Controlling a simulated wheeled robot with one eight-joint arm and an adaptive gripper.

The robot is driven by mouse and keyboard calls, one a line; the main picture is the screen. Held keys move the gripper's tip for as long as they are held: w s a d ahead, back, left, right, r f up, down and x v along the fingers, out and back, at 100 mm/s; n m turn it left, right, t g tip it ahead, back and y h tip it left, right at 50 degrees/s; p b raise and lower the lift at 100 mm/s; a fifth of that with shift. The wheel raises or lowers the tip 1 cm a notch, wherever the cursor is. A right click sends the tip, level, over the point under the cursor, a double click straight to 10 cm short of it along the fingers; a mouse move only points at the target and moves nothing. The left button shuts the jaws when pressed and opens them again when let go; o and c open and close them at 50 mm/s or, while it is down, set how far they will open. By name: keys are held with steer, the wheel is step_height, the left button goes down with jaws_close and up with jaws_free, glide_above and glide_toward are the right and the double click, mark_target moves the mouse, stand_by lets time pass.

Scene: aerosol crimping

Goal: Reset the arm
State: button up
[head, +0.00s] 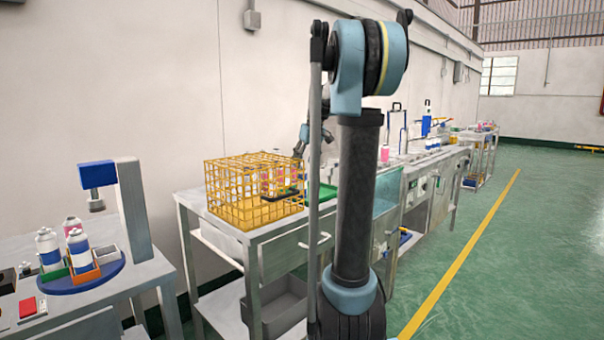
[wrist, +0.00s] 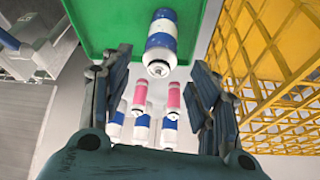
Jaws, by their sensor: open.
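My gripper (wrist: 155,80) is open in the wrist view, its two dark fingers wide apart. A white and blue aerosol can (wrist: 160,45) shows between and beyond the fingertips, against a green tray (wrist: 100,22). Pink cans (wrist: 174,97) and further white and blue cans show lower in the gap; I cannot tell how far they are from the fingers. In the head view my upright arm stands in front and hides part of the bench. My gripper's fingers cannot be made out clearly there.
A yellow wire basket (head: 235,190) with cans inside stands on a metal bench, beside the green tray (head: 325,192). It is close on the right in the wrist view (wrist: 270,50). A crimping station with a blue turntable (head: 100,277) is at left. Green floor is clear at right.

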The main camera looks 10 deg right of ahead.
steer(key=shift+s+d+r, duration=0.1)
steer(key=shift+s+r, duration=0.15)
steer(key=shift+r, duration=0.45)
steer(key=s+d+f+m+h, duration=0.1)
steer(key=s+d+f, duration=0.15)
steer(key=s, duration=0.45)
steer(key=s+d+f+h, duration=0.1)
steer(key=s+f, duration=0.2)
steer(key=s, duration=0.4)
steer(key=s+a+f+m+g, duration=0.1)
steer(key=s+a+f+m, duration=0.1)
steer(key=s+f, duration=0.9)
steer(key=s+a+f+m, duration=0.1)
steer(key=s+a+f, duration=0.2)
steer(key=s+f, duration=0.8)
steer(key=s, duration=0.5)
steer(key=shift+s+a+m+g, duration=0.15)
steer(key=shift+a+m+g, duration=0.05)
steer(key=shift+m+g, duration=0.2)
steer(key=shift+f, duration=0.1)
